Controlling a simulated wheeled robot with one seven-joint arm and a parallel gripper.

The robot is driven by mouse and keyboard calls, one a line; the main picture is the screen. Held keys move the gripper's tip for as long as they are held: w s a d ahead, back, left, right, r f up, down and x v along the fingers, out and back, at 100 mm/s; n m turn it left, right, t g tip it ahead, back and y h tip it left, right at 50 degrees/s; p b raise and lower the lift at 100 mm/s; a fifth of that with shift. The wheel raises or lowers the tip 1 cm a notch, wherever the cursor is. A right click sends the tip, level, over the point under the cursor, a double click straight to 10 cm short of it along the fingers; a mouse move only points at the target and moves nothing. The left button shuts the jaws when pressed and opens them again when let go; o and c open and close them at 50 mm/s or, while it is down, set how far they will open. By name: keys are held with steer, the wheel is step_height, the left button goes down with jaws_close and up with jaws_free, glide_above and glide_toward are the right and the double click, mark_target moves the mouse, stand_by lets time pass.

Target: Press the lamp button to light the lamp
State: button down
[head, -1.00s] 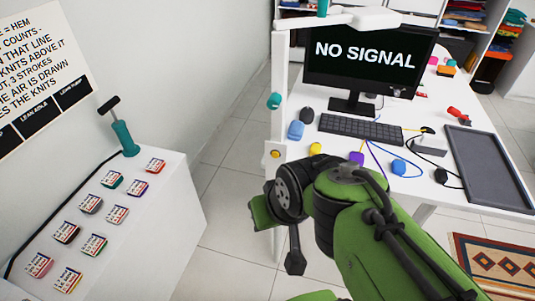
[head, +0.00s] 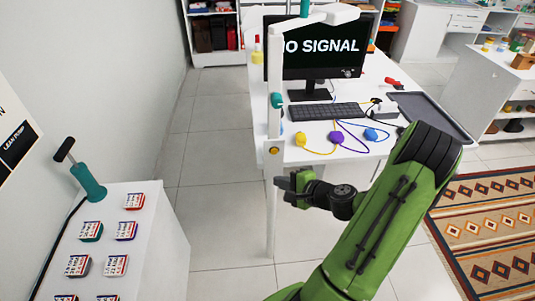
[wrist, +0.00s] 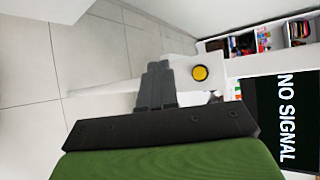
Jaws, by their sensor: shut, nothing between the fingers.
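The lamp (head: 274,115) is a white post at the left end of the desk, with a white arm on top reaching right. Its round yellow button (head: 273,150) sits low on the post. The button also shows in the wrist view (wrist: 200,73), on a white face. My gripper (head: 278,181) is just below the button in the head view. In the wrist view its closed fingertips (wrist: 158,66) are left of the button, with a visible gap in the picture. Nothing is between the fingers. I see no glow from the lamp.
The white desk (head: 320,158) holds a monitor (head: 315,55), a keyboard (head: 318,111), a grey tray (head: 425,108) and coloured mice with cables. A white cabinet (head: 165,240) with several labelled blocks stands at left. Open tiled floor (head: 218,200) lies between them.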

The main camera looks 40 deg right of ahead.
mark_target(274, 151)
steer(key=shift+d, duration=0.2)
steer(key=w+d+p, duration=0.1)
steer(key=w, duration=0.1)
steer(key=w+d, duration=0.2)
steer(key=w, duration=0.1)
steer(key=w+d+p, duration=0.1)
steer(key=w, duration=0.1)
steer(key=shift+w+d+p, duration=0.15)
steer(key=shift+d+p, duration=0.2)
steer(key=shift+d, duration=0.05)
stand_by(1.7)
steer(key=shift+w+d, duration=0.2)
steer(key=shift+w, duration=0.15)
steer(key=shift+w+d, duration=0.25)
steer(key=shift+w, duration=0.1)
stand_by(0.5)
steer(key=shift+s, duration=0.1)
steer(key=shift+s+a, duration=0.5)
steer(key=shift+s, duration=0.1)
